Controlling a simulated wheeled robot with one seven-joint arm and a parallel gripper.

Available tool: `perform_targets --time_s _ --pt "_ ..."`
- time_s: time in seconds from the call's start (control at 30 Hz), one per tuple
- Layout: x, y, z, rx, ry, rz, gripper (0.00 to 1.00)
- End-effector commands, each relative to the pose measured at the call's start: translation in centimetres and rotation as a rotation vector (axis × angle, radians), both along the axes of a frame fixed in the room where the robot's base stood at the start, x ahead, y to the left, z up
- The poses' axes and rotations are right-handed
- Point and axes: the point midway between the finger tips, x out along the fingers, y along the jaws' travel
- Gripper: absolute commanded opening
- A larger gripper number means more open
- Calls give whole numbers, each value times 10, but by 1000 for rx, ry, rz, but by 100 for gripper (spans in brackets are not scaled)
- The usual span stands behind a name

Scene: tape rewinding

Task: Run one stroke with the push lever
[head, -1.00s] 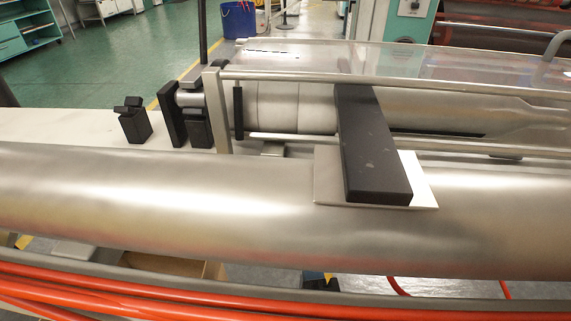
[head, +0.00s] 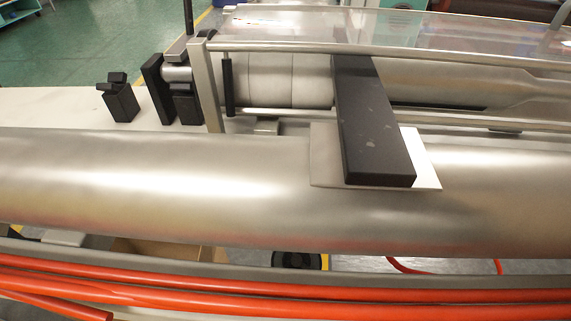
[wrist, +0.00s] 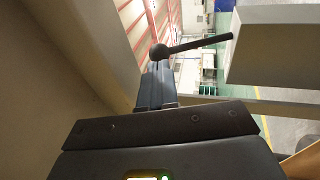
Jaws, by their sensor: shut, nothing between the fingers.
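In the wrist view, a black lever (wrist: 198,45) with a round ball end runs to the right, just beyond my fingertips; it looks like the push lever. My gripper (wrist: 157,68) is shut and empty, its blue-grey fingers pointing up toward the ball. I cannot tell whether they touch it. In the head view my gripper does not show. An upright dark rod (head: 188,15) stands above the bracket at the machine's left end; I cannot tell whether it is the same lever.
A large metal roller (head: 230,190) crosses the head view. A black bar (head: 375,130) lies over a pale plate (head: 425,165) on it. A clear cover (head: 420,30) lies behind. Orange-red hoses (head: 300,300) run along the front. A grey block (wrist: 275,45) fills the wrist view's upper right.

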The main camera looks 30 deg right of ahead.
Motion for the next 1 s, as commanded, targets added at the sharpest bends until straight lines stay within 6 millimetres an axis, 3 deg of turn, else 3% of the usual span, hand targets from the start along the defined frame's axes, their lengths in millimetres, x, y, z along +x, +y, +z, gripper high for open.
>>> perform_targets --time_s 0.2,1.0 --pt "16 -7 5 0 1 1 0" --pt "27 -14 16 0 1 0 0"
